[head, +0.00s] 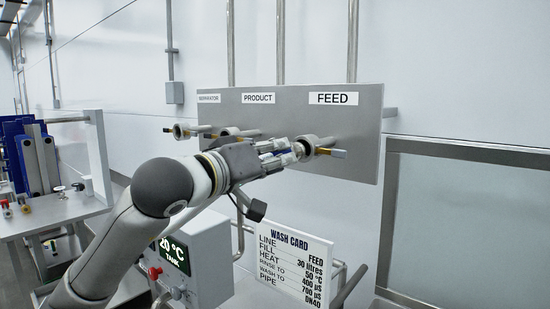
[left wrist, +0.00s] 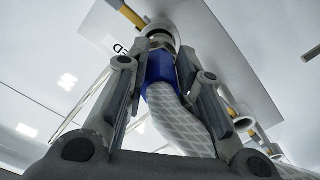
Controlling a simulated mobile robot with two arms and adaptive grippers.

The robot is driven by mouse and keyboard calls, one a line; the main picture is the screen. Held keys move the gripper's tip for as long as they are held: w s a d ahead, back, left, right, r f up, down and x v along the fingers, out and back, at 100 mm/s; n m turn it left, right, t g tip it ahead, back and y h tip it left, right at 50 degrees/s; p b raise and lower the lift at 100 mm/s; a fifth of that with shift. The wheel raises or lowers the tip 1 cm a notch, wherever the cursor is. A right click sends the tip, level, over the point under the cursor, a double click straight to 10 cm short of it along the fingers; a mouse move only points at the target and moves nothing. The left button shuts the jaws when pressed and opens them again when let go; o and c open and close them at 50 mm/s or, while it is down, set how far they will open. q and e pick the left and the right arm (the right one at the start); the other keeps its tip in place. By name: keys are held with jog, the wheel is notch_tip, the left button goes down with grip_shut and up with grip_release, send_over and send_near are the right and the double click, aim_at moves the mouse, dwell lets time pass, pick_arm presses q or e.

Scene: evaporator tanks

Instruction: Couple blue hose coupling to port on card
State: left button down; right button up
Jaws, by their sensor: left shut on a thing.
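The blue hose coupling (left wrist: 160,68) sits between the fingers of my left gripper (left wrist: 164,72), which is shut on it. A pale braided hose (left wrist: 182,125) runs back from it toward the wrist. In the head view my left gripper (head: 284,152) is at the FEED port (head: 308,147), which has a yellow-and-grey handle. The coupling's front end lines up with the port's ring (left wrist: 158,30) and is close to it or touching; I cannot tell whether it is seated. The wash card (head: 293,266) reads LINE FEED. My right gripper is not in view.
The grey panel (head: 365,120) also carries a PRODUCT port (head: 229,132) and a leftmost port (head: 181,131). Below stands a tank box with a display (head: 174,254). A bench with blue plates (head: 15,155) is at left. A framed window (head: 465,225) is at right.

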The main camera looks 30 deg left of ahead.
pick_arm(q)
jog(key=shift+r, duration=0.1)
dwell(0.6)
jog(key=shift+w, duration=0.4)
jog(key=shift+w+p, duration=0.3)
jog(key=shift+w, duration=0.1)
jog(key=shift+w+d+p, duration=0.15)
jog(key=shift+w+p, duration=0.25)
jog(key=shift+w, duration=0.65)
jog(key=c, duration=1.2)
grip_release()
jog(key=shift+o, duration=0.2)
jog(key=s+a, duration=0.1)
jog(key=s, duration=1.1)
